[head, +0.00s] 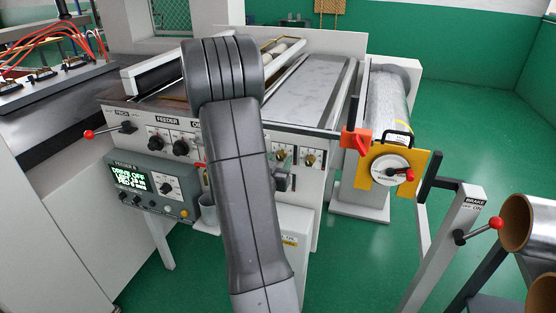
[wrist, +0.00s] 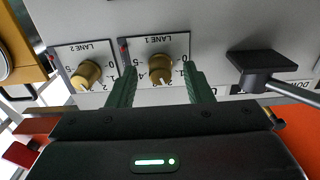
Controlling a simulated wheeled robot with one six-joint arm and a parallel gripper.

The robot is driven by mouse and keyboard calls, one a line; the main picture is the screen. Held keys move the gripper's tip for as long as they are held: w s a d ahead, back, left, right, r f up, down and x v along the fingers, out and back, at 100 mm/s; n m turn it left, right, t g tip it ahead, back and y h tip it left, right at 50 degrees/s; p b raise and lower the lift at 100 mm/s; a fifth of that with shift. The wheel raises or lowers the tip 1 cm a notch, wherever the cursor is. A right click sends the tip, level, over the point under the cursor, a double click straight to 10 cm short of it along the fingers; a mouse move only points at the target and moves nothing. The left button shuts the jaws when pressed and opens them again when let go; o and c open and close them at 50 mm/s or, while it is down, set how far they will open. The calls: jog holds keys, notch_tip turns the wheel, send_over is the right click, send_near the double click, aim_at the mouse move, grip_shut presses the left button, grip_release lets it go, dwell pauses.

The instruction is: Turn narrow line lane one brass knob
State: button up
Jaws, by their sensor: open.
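The lane one brass knob (wrist: 161,68) sits on a white plate marked LANE 1 in the wrist view, where labels appear upside down. Its pale pointer mark faces the lower part of the numbered scale, around 2; the exact reading is too small to tell. My gripper (wrist: 161,74) is open, with one green finger on each side of this knob. I cannot tell whether either finger touches it. In the head view, brass knobs show on the panel right of my arm, the lane one knob (head: 281,156) being the nearer to it. My fingers are not clearly visible there.
The lane two brass knob (wrist: 87,74) is close left of my fingers in the wrist view. A black paddle handle (wrist: 258,63) stands out from the panel close on the right. In the head view, a yellow plate with a dial (head: 390,170) is right of the panel.

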jog(key=shift+w, duration=0.1)
jog(key=c, duration=1)
jog(key=shift+f+b, duration=0.1)
jog(key=shift+b, duration=0.35)
jog(key=m+b, duration=0.2)
jog(key=b, duration=0.2)
jog(key=shift+f+m, duration=0.2)
jog(key=shift+m, duration=0.2)
jog(key=m+b, duration=0.3)
jog(key=b, duration=0.1)
jog(key=shift+r, duration=0.1)
jog(key=shift+r+m+b, duration=0.15)
jog(key=shift+m+b, duration=0.85)
jog(key=shift+b, duration=0.1)
